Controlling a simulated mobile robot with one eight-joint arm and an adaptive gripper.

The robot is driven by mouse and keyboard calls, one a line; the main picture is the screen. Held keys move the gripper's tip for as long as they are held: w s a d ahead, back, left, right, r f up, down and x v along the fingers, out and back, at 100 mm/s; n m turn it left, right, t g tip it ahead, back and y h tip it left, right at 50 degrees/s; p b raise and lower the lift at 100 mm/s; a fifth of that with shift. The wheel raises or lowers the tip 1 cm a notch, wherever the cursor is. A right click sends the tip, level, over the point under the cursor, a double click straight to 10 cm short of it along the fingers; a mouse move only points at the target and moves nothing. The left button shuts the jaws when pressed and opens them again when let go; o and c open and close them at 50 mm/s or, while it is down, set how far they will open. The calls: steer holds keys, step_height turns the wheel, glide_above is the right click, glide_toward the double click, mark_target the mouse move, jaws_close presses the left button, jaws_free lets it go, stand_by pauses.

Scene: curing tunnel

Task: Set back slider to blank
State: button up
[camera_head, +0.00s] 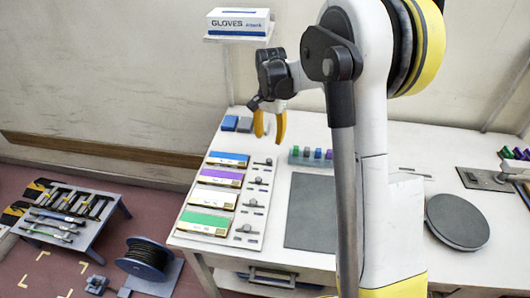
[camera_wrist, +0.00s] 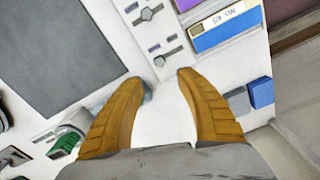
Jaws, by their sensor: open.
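A white panel (camera_head: 218,239) lies on the left end of the table, with colour-banded cards and a column of small grey sliders. The back slider (camera_head: 264,162) sits in the row of the blue-banded card (camera_head: 228,158). My gripper (camera_head: 270,138) is open and empty, pointing down above the panel's back edge. Its orange fingers show in the wrist view (camera_wrist: 162,78).
Blue and grey blocks (camera_head: 237,124) stand behind the panel. A dark grey mat (camera_head: 312,212) lies right of it, with a rack of coloured blocks (camera_head: 312,158) behind. A glove box (camera_head: 238,21) sits on a shelf above. A round grey disc (camera_head: 457,221) is farther right.

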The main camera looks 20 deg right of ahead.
mark_target(269, 160)
step_height(269, 160, down, 11)
steer(key=b, duration=0.3)
steer(key=shift+b, duration=0.4)
steer(key=shift+r, duration=0.1)
jaws_close()
